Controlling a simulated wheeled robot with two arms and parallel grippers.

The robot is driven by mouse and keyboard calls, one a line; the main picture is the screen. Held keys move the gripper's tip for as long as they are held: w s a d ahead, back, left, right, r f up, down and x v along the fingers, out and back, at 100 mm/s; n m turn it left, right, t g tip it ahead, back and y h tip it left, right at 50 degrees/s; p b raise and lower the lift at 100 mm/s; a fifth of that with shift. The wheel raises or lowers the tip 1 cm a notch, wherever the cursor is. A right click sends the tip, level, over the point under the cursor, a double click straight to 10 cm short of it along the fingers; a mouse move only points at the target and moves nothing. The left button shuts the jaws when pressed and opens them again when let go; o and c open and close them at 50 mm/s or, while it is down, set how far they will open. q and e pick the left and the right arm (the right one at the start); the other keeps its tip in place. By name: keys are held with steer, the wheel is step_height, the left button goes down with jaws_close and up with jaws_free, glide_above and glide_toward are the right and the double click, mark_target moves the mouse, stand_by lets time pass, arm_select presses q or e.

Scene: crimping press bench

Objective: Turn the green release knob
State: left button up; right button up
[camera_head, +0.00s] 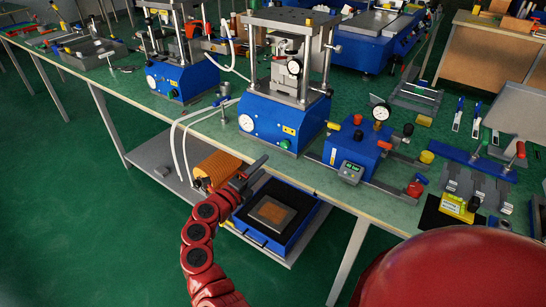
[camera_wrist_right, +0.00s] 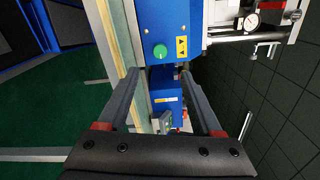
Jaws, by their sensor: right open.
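The green release knob (camera_head: 285,144) is a small round knob low on the front of the blue press base (camera_head: 262,122), just below a yellow label. The right wrist view shows the knob (camera_wrist_right: 160,51) on the blue panel, ahead of the fingers and between their lines, with clear space around it. My right gripper (camera_head: 252,174) is in front of the bench, below and left of the knob in the head view. Its two dark fingers (camera_wrist_right: 162,85) are spread apart with nothing held, and they do not touch the knob. My left gripper is not in view.
A blue box with a gauge and a display (camera_head: 354,150) stands right of the press. A blue tray (camera_head: 272,213) lies below my right gripper.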

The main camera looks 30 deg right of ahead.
steer(key=v, duration=0.6)
steer(key=shift+s, duration=0.1)
